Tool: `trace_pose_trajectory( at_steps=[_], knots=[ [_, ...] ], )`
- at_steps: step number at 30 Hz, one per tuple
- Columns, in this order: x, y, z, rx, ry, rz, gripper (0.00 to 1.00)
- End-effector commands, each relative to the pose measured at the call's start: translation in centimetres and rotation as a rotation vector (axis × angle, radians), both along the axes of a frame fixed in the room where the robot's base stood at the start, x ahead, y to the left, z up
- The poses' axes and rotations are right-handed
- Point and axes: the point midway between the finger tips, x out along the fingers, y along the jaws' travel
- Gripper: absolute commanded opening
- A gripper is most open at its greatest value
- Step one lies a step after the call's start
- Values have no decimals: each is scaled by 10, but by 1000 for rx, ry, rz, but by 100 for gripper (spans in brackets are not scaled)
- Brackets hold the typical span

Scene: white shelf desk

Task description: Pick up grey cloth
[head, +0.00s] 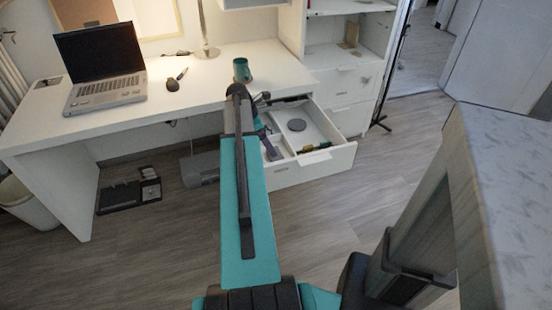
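I cannot make out a grey cloth for certain. Dark parts at the arm's far end, around my gripper (263,99), show over the drawer's back left. They are small and partly hidden behind the arm, so I cannot see the fingers or whether they hold anything.
The white desk (205,85) carries a laptop (103,65), a dark mouse (172,85), a lamp stand (205,40) and a teal cup (242,70) close behind my arm. A shelf unit (345,80) stands right of the drawer. The floor (330,215) in front is clear.

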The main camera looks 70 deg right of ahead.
Motion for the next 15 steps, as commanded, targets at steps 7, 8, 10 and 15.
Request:
trace_pose_trajectory(
  at_steps=[7, 8, 10, 15],
  knots=[
    [-10, -8, -30, 1, 1, 0, 100],
    [-10, -8, -33, 1, 1, 0, 100],
    [-12, -9, -36, 1, 1, 0, 100],
    [-12, -10, -38, -1, -1, 0, 100]
  ],
)
